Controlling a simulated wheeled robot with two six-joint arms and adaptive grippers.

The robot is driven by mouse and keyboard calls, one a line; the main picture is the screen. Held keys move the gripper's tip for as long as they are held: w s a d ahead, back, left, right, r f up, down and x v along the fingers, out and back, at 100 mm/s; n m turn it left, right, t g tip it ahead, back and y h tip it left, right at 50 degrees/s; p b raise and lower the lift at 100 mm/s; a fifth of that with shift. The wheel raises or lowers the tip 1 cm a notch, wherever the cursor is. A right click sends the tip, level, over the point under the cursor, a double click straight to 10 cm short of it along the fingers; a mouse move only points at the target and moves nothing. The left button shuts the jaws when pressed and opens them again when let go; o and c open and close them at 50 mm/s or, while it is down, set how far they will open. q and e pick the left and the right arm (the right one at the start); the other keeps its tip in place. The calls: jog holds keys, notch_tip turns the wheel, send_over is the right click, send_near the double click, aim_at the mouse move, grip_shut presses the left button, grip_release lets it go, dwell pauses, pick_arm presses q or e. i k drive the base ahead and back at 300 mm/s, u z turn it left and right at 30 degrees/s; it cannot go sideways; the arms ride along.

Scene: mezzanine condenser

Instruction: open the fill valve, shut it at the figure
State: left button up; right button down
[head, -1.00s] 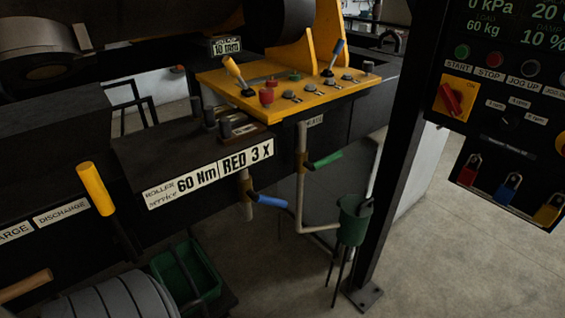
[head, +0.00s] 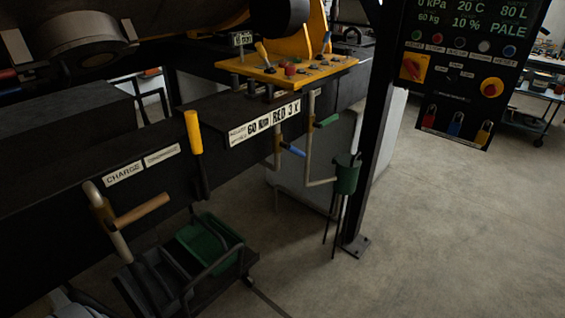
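No valve in the head view carries a readable fill label, so I cannot tell which is the fill valve. A blue lever (head: 292,150) and a green lever (head: 326,121) sit on pale pipes under the yellow console. A wooden-handled lever (head: 141,210) is on a pipe at the left, below the CHARGE label (head: 123,173). A yellow-gripped lever (head: 194,132) stands upright between them. The display (head: 470,17) at the top right reads 0 kPa, 20 C, 80 L, 60 kg, 10 % and PALE.
The yellow console (head: 290,69) carries small levers and knobs. A dark post (head: 374,150) stands before the button panel (head: 455,75). A green funnel (head: 347,175) hangs beside the post. A cart with a green bin (head: 208,240) is below. Floor at right is clear.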

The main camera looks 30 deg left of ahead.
aim_at(288, 147)
jog(key=z, duration=0.7)
jog(key=i, duration=1.6)
jog(key=u, duration=0.5)
